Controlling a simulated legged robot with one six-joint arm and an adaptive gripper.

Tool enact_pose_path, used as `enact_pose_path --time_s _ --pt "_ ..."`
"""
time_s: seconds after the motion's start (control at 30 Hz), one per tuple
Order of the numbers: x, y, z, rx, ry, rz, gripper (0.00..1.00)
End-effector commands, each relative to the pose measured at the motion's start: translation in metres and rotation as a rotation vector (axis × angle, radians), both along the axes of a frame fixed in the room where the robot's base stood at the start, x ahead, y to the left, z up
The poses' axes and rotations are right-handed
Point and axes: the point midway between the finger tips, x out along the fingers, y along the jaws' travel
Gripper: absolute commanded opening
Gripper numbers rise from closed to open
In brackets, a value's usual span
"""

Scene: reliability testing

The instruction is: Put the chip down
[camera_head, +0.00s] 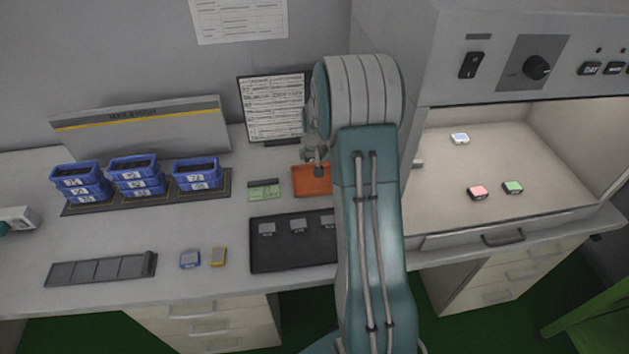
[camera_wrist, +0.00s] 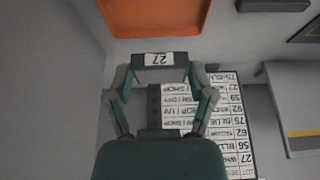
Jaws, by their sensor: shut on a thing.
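In the wrist view, a dark grey chip (camera_wrist: 142,61) with a white label reading 27 is between the two fingertips of my gripper (camera_wrist: 161,70). The gripper is shut on it. The orange tray (camera_wrist: 160,29) lies just beyond the chip in that view, and the chip appears apart from it. In the head view, my gripper (camera_head: 318,168) is small and partly hidden by the arm, over the back part of the orange tray (camera_head: 310,186). The chip's shape is hard to make out there.
A black pad (camera_head: 290,257) with several grey-labelled slots lies in front of the tray. A small green display (camera_head: 264,190) sits left of it. Blue bins (camera_head: 135,175), a blue chip (camera_head: 190,259) and a yellow chip (camera_head: 218,256) are further left. The test chamber (camera_head: 490,160) at right holds chips.

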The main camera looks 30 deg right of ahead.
Motion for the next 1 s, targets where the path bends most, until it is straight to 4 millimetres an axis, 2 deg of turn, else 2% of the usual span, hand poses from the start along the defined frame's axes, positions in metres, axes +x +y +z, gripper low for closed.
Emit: enact_pose_path --time_s 0.1,0.33,0.57,0.73,1.0 --pt "-0.001 -0.007 -0.008 0.001 0.004 -0.01 0.38" --pt "-0.002 -0.008 -0.052 0.004 0.005 -0.009 0.38" --pt "-0.001 -0.007 -0.072 0.003 0.002 -0.009 0.38" --pt "-0.001 -0.006 -0.097 0.003 0.003 -0.008 0.38" --pt "-0.001 -0.007 -0.1 0.002 0.0 -0.008 0.38"
